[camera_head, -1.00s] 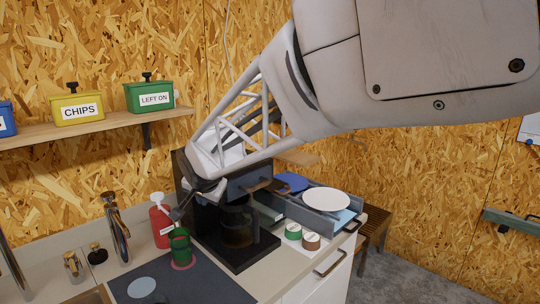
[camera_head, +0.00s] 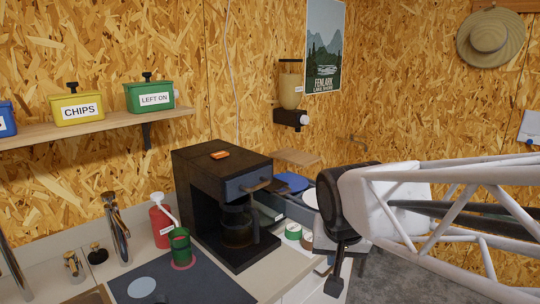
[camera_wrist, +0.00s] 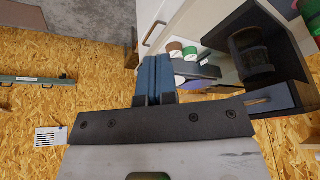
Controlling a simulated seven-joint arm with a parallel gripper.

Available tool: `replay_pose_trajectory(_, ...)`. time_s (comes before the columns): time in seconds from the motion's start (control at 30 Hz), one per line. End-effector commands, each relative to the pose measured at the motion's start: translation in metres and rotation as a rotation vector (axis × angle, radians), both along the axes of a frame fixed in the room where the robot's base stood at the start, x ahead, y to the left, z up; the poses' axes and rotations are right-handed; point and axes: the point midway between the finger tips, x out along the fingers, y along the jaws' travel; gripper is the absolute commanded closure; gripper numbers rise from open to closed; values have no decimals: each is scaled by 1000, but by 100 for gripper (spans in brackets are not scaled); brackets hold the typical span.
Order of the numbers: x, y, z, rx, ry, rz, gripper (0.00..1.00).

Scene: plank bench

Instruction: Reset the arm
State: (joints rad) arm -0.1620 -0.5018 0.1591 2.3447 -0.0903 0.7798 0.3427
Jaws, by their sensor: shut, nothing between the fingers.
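My arm extends in from the right edge in the head view. My gripper (camera_head: 335,284) hangs down at its end, in front of the counter's right end. In the wrist view my gripper (camera_wrist: 155,62) has its two fingers together, with nothing held between them. The black coffee machine (camera_head: 190,205) stands to the left of my gripper, with a clear gap between them. It also shows at the upper right of the wrist view (camera_wrist: 283,35). My arm hides part of the grey tray (camera_head: 293,212) and the pale plate (camera_head: 310,198).
A glass carafe (camera_head: 237,230) sits in the machine. A green cup (camera_head: 180,247), red bottle (camera_head: 160,225) and dark mat (camera_head: 205,285) are to its left. Two small lidded jars (camera_head: 293,232) stand near my gripper. A shelf (camera_head: 95,128) holds labelled boxes. Open floor lies at the right.

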Motion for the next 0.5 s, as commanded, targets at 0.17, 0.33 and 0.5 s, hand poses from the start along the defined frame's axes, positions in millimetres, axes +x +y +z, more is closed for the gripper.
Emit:
replay_pose_trajectory(0.17, -54, -34, -12, -24, 58, 34, 100)
replay_pose_trajectory(0.33, -94, -52, -25, -34, 105, 72, 100)
replay_pose_trajectory(0.5, -116, -59, -32, -36, 130, 95, 100)
